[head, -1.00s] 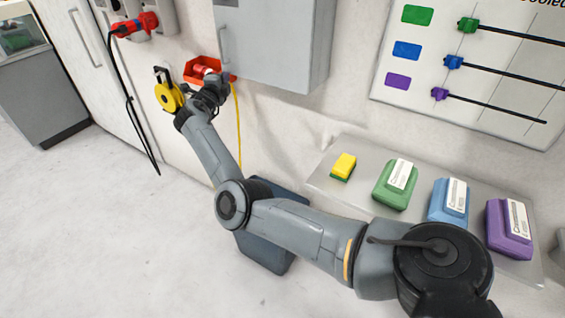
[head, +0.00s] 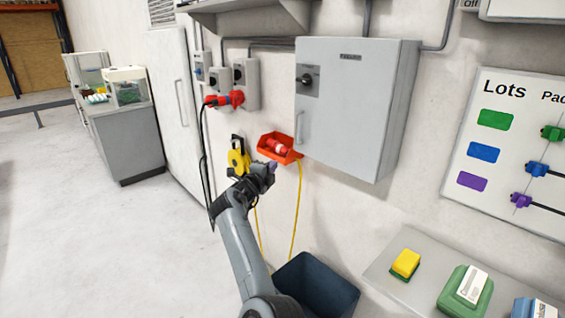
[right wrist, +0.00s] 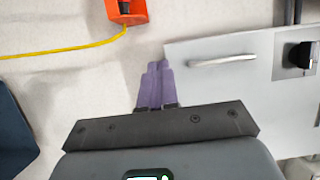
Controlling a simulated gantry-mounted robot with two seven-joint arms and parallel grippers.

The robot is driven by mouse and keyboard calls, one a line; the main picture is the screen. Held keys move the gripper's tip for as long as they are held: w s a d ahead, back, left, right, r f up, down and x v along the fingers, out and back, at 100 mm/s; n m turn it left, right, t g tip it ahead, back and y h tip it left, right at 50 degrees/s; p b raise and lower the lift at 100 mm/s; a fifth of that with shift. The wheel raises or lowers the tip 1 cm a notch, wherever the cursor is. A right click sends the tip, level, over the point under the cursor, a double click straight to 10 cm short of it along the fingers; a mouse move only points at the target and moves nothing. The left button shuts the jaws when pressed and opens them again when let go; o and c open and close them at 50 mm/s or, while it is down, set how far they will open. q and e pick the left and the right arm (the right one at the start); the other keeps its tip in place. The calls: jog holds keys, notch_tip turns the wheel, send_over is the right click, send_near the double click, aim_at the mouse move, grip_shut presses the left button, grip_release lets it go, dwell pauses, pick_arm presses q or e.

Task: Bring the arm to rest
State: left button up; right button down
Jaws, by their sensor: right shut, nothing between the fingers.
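My right arm reaches up from the bottom of the head view toward the wall. Its gripper (head: 270,168) is just below a red wall bin (head: 288,155), in front of the wall. In the right wrist view its two purple fingers (right wrist: 157,66) are pressed together with nothing between them. Above them in that view is part of the orange-red bin (right wrist: 127,12), apart from the fingertips. My left gripper is in neither view.
A grey cabinet (head: 355,110) juts from the wall right of the gripper. A yellow holder (head: 238,157) and yellow cord (head: 297,210) are close by. A dark bin (head: 325,285) stands below. A shelf (head: 385,268) holds a yellow-green sponge (head: 405,264) and packs. The floor at left is clear.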

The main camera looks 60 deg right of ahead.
jog(key=s+a+f+n+p, duration=0.1)
jog(key=s+a+f+n, duration=0.15)
jog(key=f, duration=1.05)
jog(key=s+f+n+t+p, duration=0.2)
jog(key=s+f+n+t, duration=0.1)
jog(key=s+f+n, duration=0.55)
jog(key=s+a+f+n+t+y+p, duration=0.1)
jog(key=s+a+f+n+t+y, duration=0.25)
jog(key=a, duration=0.55)
jog(key=s+a+f+n+y, duration=0.35)
jog(key=a+n+y, duration=0.2)
jog(key=a, duration=0.45)
jog(key=s+a+f+n+t+y+p, duration=0.1)
jog(key=s+a+f+n+y, duration=0.35)
jog(key=a, duration=0.45)
jog(key=s+a+r+n+g+y, duration=0.2)
jog(key=s+a+r+n+g, duration=0.15)
jog(key=s+a+n, duration=0.35)
jog(key=s+a+r+n+g+y, duration=0.25)
jog(key=s+a+r+n, duration=0.2)
jog(key=a, duration=0.45)
notch_tip(320, 180, up, 37)
jog(key=s+p, duration=0.1)
jog(key=p, duration=3.7)
jog(key=shift+s+d, duration=0.25)
jog(key=shift+s, duration=0.1)
